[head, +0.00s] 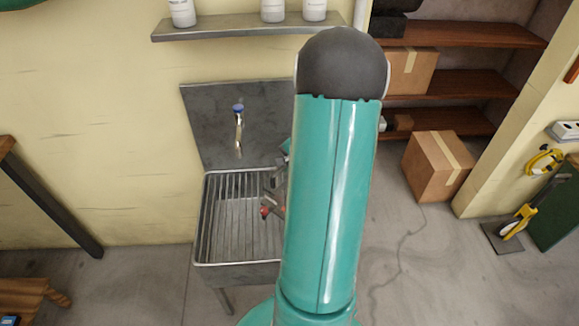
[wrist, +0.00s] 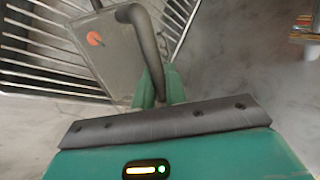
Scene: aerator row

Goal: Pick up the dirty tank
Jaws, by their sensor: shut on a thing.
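A grey tank (wrist: 108,62) with a dark curved handle and an orange-red round spot shows in the wrist view, over the metal slats of the sink. My gripper (wrist: 158,88) is shut on the tank's handle. In the head view, a small part of the tank with a red spot (head: 265,212) shows at the right side of the sink, left of my arm. My arm hides most of the tank and the gripper there. Whether the tank touches the slats I cannot tell.
The metal sink (head: 200,245) has a slatted top and a tap (head: 239,130) with a blue top behind it. A wall shelf (head: 230,30) holds white bottles above. A cardboard box (head: 437,165) stands on the floor at right. Concrete floor beside the sink is clear.

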